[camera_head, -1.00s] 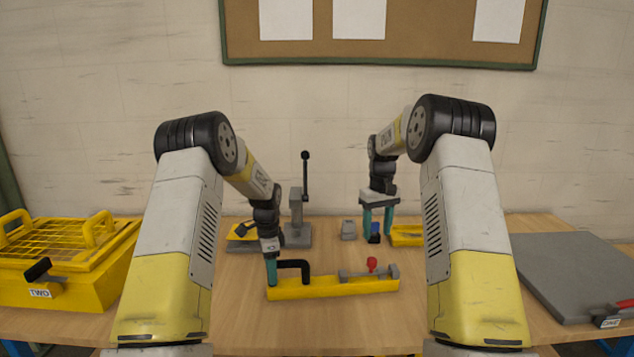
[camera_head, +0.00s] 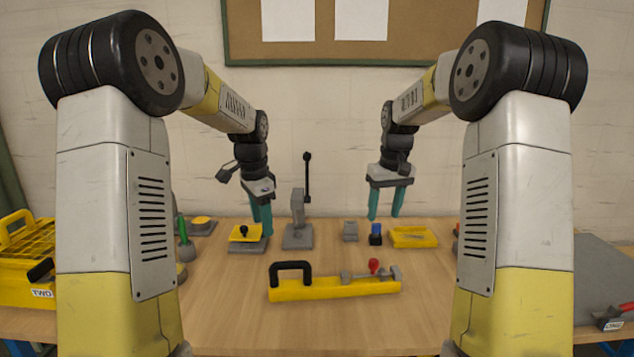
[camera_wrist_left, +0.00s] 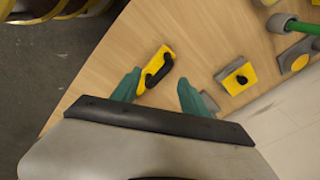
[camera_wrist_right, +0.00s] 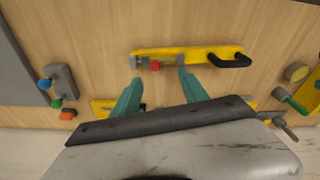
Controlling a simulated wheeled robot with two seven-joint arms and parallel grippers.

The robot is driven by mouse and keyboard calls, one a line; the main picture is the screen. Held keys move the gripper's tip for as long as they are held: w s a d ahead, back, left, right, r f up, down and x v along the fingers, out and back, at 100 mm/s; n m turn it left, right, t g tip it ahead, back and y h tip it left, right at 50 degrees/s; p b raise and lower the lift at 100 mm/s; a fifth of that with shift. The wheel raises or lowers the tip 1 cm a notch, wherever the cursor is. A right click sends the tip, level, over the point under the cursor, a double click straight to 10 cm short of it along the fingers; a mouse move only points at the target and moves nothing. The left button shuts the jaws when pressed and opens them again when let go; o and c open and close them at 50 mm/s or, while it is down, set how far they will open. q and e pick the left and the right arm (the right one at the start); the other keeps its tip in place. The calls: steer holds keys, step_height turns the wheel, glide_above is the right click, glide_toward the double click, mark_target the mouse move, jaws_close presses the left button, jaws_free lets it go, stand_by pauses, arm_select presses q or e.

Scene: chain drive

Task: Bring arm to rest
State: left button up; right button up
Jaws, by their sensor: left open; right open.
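My left gripper (camera_head: 262,212) is raised above the back of the table, by the yellow-topped grey block (camera_head: 247,238). It is open and empty; its two teal fingers stand apart in the left wrist view (camera_wrist_left: 158,90). My right gripper (camera_head: 386,205) hangs in the air above the back right of the table, near the blue-topped piece (camera_head: 375,234). It is open and empty, with fingers apart in the right wrist view (camera_wrist_right: 160,86). Both arms are bent and raised, touching nothing that I can see.
A yellow fixture (camera_head: 330,289) with a black handle and red knob lies at the table's middle front. A grey lever press (camera_head: 298,234) stands behind it. A yellow tray (camera_head: 413,237) is at back right. A yellow basket (camera_head: 25,262) stands left, a grey plate (camera_head: 600,275) right.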

arm_select(q)
steer(key=s+r+n+t+h, duration=0.1)
steer(key=s+r+n, duration=0.2)
steer(key=s+r, duration=0.35)
steer(key=s+r+n+t, duration=0.2)
steer(key=s+r+n, duration=0.1)
steer(key=s, duration=0.7)
arm_select(e)
steer(key=s+a+r+m+t+y, duration=0.1)
steer(key=s+r, duration=0.3)
steer(key=s, duration=0.5)
steer(key=s+a+r+t, duration=0.1)
steer(key=s+r+t, duration=0.1)
steer(key=s+r, duration=0.45)
arm_select(q)
steer(key=s+f+n+t, duration=0.1)
steer(key=s+n, duration=0.3)
steer(key=s, duration=0.7)
steer(key=shift+s+f+n+t+h, duration=0.3)
steer(key=shift+n+h, duration=0.1)
arm_select(e)
steer(key=s+a+f+m+t, duration=0.1)
steer(key=s+f, duration=0.3)
steer(key=s, duration=1)
steer(key=shift+s+a+f+m+t+y, duration=0.15)
steer(key=shift+s+m+t+y, duration=0.15)
steer(key=shift+s, duration=0.1)
